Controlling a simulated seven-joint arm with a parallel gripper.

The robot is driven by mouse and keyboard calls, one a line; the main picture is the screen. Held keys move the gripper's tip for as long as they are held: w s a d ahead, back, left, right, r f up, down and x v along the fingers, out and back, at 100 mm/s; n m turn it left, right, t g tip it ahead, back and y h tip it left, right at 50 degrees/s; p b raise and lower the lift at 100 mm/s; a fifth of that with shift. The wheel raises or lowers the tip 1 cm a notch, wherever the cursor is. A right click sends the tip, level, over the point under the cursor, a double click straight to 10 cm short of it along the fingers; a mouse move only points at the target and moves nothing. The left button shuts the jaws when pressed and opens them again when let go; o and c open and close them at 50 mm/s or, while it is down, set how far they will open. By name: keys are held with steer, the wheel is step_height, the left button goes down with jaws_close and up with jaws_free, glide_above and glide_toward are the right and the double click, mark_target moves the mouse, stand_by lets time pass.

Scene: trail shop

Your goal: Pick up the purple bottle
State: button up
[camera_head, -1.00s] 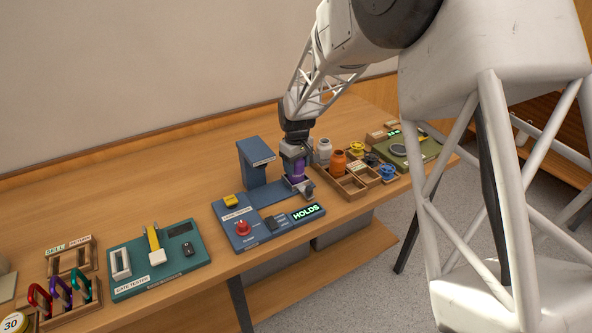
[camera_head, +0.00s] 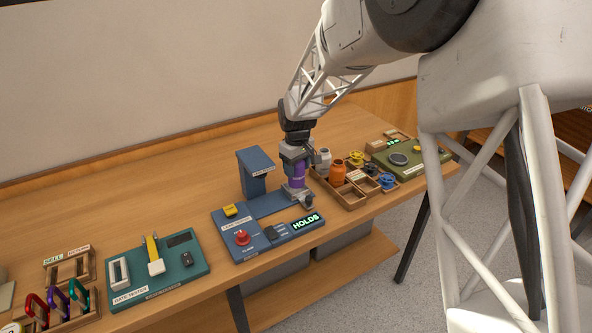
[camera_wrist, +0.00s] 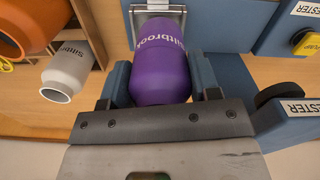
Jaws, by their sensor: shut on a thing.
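The purple bottle (camera_head: 298,176) is upright at the right end of the blue leak tester (camera_head: 268,203), whose display reads HOLDS. My gripper (camera_head: 297,160) comes down from above and is shut on the bottle. In the wrist view the purple bottle (camera_wrist: 160,66) lies between the jaws, with part of its lettering showing. A grey metal part of the tester is at its far end. Whether the bottle touches the tester's base is hard to tell.
A wooden tray (camera_head: 350,200) to the right holds an orange bottle (camera_head: 338,174), a grey bottle (camera_head: 323,162) and coloured caps. A teal tester (camera_head: 158,270) is farther left. The table's back is clear.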

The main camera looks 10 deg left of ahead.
steer(key=s+d+r, duration=0.1)
steer(key=s+d, duration=0.6)
steer(key=s, duration=0.6)
steer(key=shift+r, duration=0.2)
steer(key=shift+s, duration=0.1)
stand_by(0.4)
steer(key=w+d+r+m, duration=0.4)
steer(key=w+d, duration=0.9)
steer(key=w+d+r+m, duration=0.4)
steer(key=w+d+m, duration=0.1)
steer(key=w+d, duration=0.8)
steer(key=s+a+f+n, duration=0.2)
steer(key=a+n, duration=0.2)
steer(key=a, duration=0.1)
steer(key=s+a+f+n, duration=0.2)
steer(key=a+f+n, duration=0.1)
steer(key=a+n, duration=0.2)
steer(key=shift+s+a, duration=0.35)
steer(key=shift+a, duration=0.1)
steer(key=shift+f, duration=0.3)
steer(key=shift+f, duration=2.1)
